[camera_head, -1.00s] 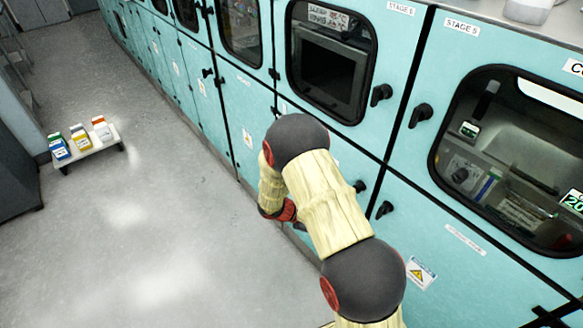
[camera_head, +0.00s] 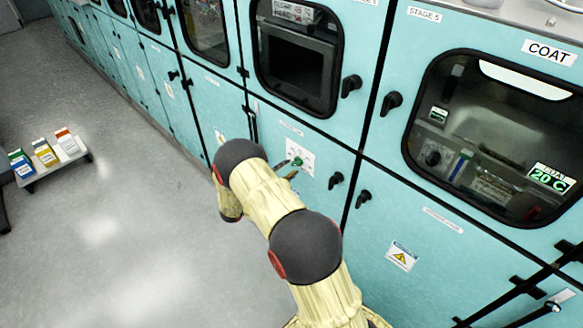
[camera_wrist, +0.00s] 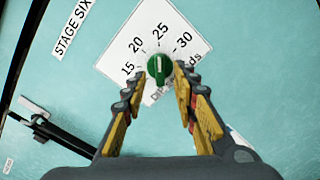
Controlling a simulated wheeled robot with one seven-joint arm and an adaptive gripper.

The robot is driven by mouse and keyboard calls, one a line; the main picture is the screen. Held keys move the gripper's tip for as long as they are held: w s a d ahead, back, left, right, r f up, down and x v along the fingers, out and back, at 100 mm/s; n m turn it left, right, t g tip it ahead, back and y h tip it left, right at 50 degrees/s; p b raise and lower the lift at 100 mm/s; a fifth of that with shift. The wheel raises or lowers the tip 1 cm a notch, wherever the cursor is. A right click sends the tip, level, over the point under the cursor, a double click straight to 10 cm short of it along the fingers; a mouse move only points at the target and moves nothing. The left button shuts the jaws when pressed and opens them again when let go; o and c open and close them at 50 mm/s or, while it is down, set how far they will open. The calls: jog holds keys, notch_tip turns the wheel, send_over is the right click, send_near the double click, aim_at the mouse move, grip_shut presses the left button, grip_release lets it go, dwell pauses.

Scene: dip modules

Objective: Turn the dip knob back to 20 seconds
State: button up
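The green dip knob (camera_wrist: 159,67) sits on a white dial plate (camera_wrist: 182,26) marked 15, 20, 25 and 30. Its pale pointer line looks turned towards 25. In the head view the knob (camera_head: 297,161) is small and green on its plate, on the lower teal panel. My gripper (camera_wrist: 162,76) is open in the wrist view, its yellow-padded fingers either side of the knob's lower edge. The knob shows between and just beyond the tips; I cannot tell whether they touch it. In the head view my arm hides most of the gripper.
A "STAGE SIX" label (camera_wrist: 73,28) is left of the dial. Black latches (camera_head: 335,180) stick out right of the dial in the head view. A low stand (camera_head: 50,169) with several cartons is on the floor at left. The grey floor between is clear.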

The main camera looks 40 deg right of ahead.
aim_at(294, 165)
jog(key=shift+w+d, duration=0.1)
jog(key=shift+d, duration=1.45)
jog(key=shift+c, duration=0.6)
grip_shut()
